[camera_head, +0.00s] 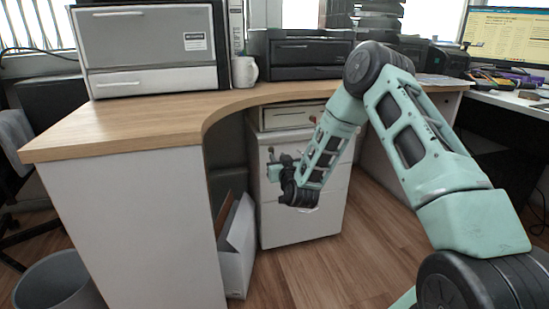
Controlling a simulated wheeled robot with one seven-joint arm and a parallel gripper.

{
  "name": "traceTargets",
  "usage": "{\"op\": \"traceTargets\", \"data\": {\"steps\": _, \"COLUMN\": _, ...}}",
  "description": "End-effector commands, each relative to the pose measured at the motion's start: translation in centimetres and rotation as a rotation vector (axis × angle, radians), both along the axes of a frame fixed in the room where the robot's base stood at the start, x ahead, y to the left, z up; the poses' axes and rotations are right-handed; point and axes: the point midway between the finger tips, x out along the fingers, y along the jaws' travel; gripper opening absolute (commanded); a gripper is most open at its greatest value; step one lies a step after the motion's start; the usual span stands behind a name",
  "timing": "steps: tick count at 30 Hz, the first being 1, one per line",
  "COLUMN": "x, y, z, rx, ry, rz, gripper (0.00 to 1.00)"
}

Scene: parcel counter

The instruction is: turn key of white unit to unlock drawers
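The white drawer unit (285,229) stands on the floor under the curved wooden counter. My arm reaches in from the right and covers part of its front. My gripper (273,164) is at the upper left part of the unit's front, small and partly hidden by my own wrist. I cannot tell whether it touches the unit or whether its fingers are open or shut. The key and its lock cannot be made out; the gripper and arm cover part of that area.
The wooden counter (150,122) overhangs the unit, with a grey-white machine (150,55), a white mug (244,72) and a black printer (305,58) on it. A white box (237,248) stands left of the unit. A grey bin (58,283) is at lower left. Floor before the unit is clear.

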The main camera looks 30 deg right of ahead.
Motion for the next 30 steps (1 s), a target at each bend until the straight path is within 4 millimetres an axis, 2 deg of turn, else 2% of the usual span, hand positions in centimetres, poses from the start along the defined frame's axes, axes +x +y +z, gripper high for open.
{"op": "traceTargets", "data": {"steps": 3, "x": 2.1, "y": -0.6, "z": -0.2, "rx": 0.001, "ry": -0.002, "rz": 0.000, "gripper": 0.25}}
{"op": "traceTargets", "data": {"steps": 9, "x": 4.2, "y": -1.2, "z": -0.2, "rx": 0.001, "ry": 0.000, "rz": 0.000, "gripper": 0.25}}
{"op": "traceTargets", "data": {"steps": 20, "x": 4.7, "y": -1.3, "z": 0.0, "rx": 0.002, "ry": 0.002, "rz": 0.001, "gripper": 0.25}}
{"op": "traceTargets", "data": {"steps": 21, "x": 4.7, "y": -1.3, "z": 0.0, "rx": 0.001, "ry": 0.001, "rz": 0.001, "gripper": 0.23}}
{"op": "traceTargets", "data": {"steps": 24, "x": 4.7, "y": -1.3, "z": 0.0, "rx": 0.001, "ry": 0.001, "rz": 0.001, "gripper": 0.00}}
{"op": "traceTargets", "data": {"steps": 30, "x": 4.7, "y": -1.3, "z": 0.0, "rx": 0.002, "ry": 0.000, "rz": 0.001, "gripper": 0.00}}
